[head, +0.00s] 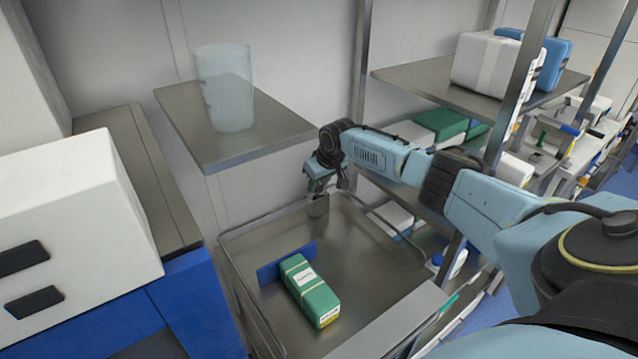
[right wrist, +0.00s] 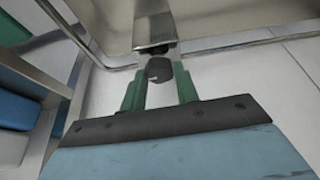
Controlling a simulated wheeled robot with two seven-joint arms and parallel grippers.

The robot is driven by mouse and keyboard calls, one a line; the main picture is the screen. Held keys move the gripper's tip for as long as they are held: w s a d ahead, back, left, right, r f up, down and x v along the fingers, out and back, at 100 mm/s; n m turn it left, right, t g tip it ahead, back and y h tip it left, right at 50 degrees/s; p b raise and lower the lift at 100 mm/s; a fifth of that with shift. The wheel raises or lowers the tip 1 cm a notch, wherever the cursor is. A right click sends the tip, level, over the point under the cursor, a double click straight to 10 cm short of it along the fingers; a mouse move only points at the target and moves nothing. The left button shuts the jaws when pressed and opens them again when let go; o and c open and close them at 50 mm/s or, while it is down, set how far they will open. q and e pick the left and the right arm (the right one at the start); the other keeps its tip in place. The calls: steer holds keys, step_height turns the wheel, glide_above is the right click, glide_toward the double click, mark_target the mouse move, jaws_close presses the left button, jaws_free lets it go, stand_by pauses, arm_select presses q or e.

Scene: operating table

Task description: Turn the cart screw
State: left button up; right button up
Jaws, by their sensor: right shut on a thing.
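The steel cart (head: 372,255) stands in the middle of the head view with a rail around its top. Its screw (right wrist: 159,69), a dark round knob under a metal bracket (right wrist: 154,30), shows in the right wrist view. My right gripper (right wrist: 158,76) has its two green fingers on either side of the knob and is shut on it. In the head view my right gripper (head: 320,186) is at the cart's far edge, above a short metal post (head: 318,206); the knob is hidden there. My left gripper is out of view.
A green box (head: 310,292) lies on the cart against a blue plate (head: 284,262). A steel shelf (head: 260,130) with a translucent container (head: 225,90) hangs behind left. A loaded rack (head: 425,80) stands right, close to my arm. A white case (head: 80,225) is at left.

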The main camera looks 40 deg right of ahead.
steer(key=n+b, duration=0.1)
steer(key=n, duration=0.1)
steer(key=n+y+b, duration=0.1)
steer(key=shift+d+f+n+y+b, duration=0.15)
steer(key=shift+n+y+b, duration=0.15)
steer(key=shift+n, duration=0.1)
steer(key=n+y+b, duration=0.1)
steer(key=n+b, duration=0.2)
steer(key=n+g+y+b, duration=0.1)
steer(key=n+b, duration=0.1)
steer(key=b, duration=0.2)
steer(key=shift+w+n, duration=0.15)
steer(key=shift+n, duration=0.25)
steer(key=shift+d+n+g+b, duration=0.1)
steer(key=shift+n+g+b, duration=0.3)
steer(key=shift+n+b, duration=0.7)
steer(key=shift+y+b, duration=0.3)
steer(key=shift+b, duration=0.05)
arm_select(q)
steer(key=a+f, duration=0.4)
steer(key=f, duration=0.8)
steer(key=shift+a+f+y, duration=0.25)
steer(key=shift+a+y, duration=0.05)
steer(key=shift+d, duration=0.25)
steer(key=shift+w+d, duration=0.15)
arm_select(e)
steer(key=o, duration=1)
steer(key=shift+r, duration=0.25)
